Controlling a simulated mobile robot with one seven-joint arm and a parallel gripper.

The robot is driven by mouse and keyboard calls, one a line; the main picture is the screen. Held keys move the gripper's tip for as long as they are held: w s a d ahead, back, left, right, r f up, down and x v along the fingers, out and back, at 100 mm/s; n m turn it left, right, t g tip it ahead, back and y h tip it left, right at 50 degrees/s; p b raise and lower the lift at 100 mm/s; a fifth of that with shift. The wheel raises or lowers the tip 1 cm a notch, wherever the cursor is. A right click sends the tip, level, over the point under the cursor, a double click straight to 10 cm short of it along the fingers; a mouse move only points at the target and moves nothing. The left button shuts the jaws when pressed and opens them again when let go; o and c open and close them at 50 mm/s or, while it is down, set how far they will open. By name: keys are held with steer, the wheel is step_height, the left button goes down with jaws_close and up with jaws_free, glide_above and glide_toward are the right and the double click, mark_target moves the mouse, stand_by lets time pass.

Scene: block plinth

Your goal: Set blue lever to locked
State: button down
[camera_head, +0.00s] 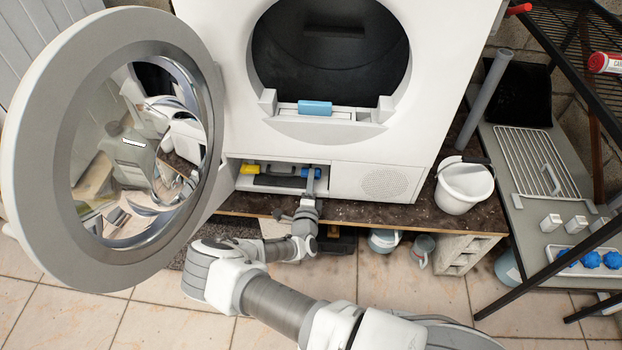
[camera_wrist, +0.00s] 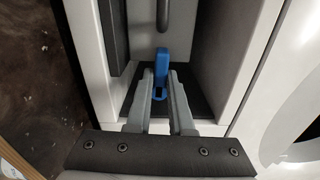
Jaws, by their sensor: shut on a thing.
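The blue lever (camera_wrist: 161,62) stands inside an open recess low on the white machine. In the head view the blue lever (camera_head: 311,173) is at the recess's right end, partly covered by my gripper. My gripper (camera_wrist: 161,88) reaches into the recess and is shut on the blue lever, with one grey finger on each side of it. In the head view my gripper (camera_head: 310,186) comes from below. A yellow part (camera_head: 247,169) sits at the recess's left end, with a grey bar between it and the blue lever. I cannot read any lock marking.
The machine's round door (camera_head: 40,150) stands wide open on the left. A light blue block (camera_head: 315,107) is at the lip of the round opening. A white bucket (camera_head: 464,186) stands right on the dark plinth top. A black rack (camera_head: 560,40) is at far right.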

stand_by(0.3)
steer(key=c, duration=0.8)
jaws_free()
steer(key=shift+s, duration=0.15)
